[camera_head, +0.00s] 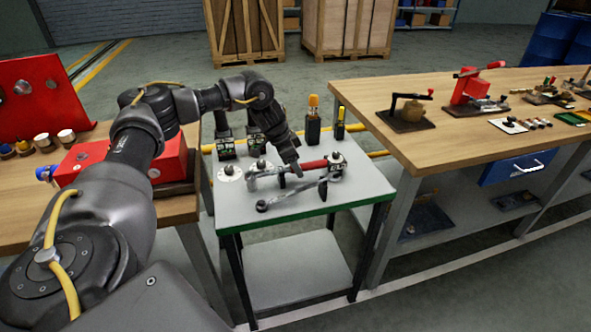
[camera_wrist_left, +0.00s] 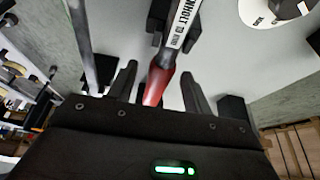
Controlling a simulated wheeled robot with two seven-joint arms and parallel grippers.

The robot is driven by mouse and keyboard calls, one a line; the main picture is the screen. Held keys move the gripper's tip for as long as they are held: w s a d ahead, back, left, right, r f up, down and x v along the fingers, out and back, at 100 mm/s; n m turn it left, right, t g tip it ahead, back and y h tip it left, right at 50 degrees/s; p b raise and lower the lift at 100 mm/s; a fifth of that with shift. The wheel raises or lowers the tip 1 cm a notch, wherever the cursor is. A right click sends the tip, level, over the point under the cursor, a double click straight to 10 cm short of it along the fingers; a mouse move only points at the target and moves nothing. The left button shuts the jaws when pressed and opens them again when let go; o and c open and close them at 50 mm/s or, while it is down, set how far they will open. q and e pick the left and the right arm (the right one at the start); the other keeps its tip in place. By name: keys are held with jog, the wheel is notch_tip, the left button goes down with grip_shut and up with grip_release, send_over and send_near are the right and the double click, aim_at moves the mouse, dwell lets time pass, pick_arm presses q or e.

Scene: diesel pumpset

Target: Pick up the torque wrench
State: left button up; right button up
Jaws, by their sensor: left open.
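The torque wrench (camera_head: 309,165) lies on the small grey-topped table, with a red handle and a metal shaft raised on dark supports. In the left wrist view its red grip (camera_wrist_left: 157,86) and lettered shaft (camera_wrist_left: 178,28) run between my two fingers. My left gripper (camera_head: 295,168) is just above the wrench near the handle. The same gripper (camera_wrist_left: 159,75) is open, one finger on each side of the red grip. I cannot tell whether the fingers touch it. My right gripper is not in view.
A grey spanner (camera_head: 292,194) lies in front of the torque wrench. A white disc (camera_head: 230,173) is to the left. An orange-topped bottle (camera_head: 313,120) stands behind. Wooden benches flank the small table, the right one (camera_head: 440,145) carrying tools.

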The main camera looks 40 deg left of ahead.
pick_arm(q)
jog(key=x, duration=0.2)
jog(key=shift+w+f, duration=0.15)
jog(key=shift+f, duration=0.2)
jog(key=shift+c, duration=0.5)
jog(key=c, duration=1)
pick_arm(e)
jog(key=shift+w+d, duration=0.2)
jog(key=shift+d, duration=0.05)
